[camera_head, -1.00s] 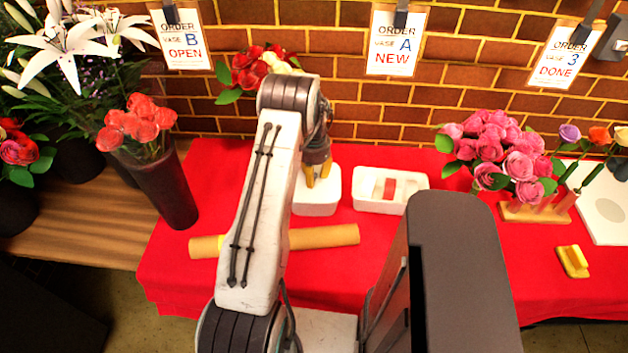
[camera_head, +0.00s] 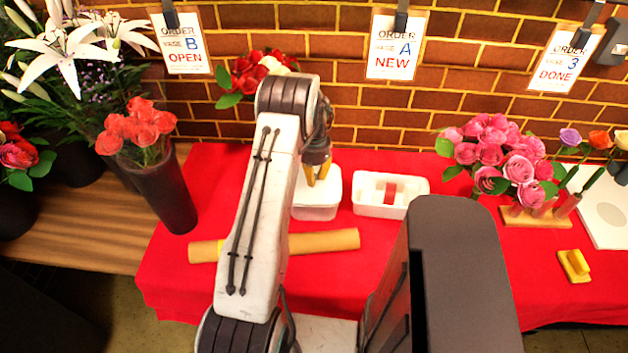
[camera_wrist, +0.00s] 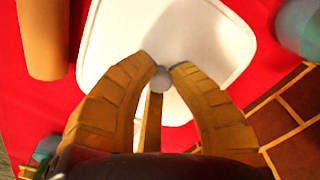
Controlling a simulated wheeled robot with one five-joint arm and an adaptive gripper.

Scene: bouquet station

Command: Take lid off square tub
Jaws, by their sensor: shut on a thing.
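The square tub (camera_head: 316,214) is white and stands on the red cloth, partly behind my arm in the head view. Its white lid (camera_head: 328,190) is over the tub, and an edge shows between lid and tub wall. I cannot tell whether there is a gap all round. In the wrist view the lid (camera_wrist: 210,45) is a white rounded square with a small grey knob (camera_wrist: 162,82) on top. My gripper (camera_wrist: 163,68) has its yellow fingers closed on the knob. In the head view my gripper (camera_head: 318,178) is above the lid.
A white tray (camera_head: 421,191) with a red band inside stands right of the tub. A brown paper roll (camera_head: 330,240) lies in front. A dark vase of coral roses (camera_head: 165,190) stands left. A pink rose bunch (camera_head: 500,155) and a yellow object (camera_head: 574,265) are at right.

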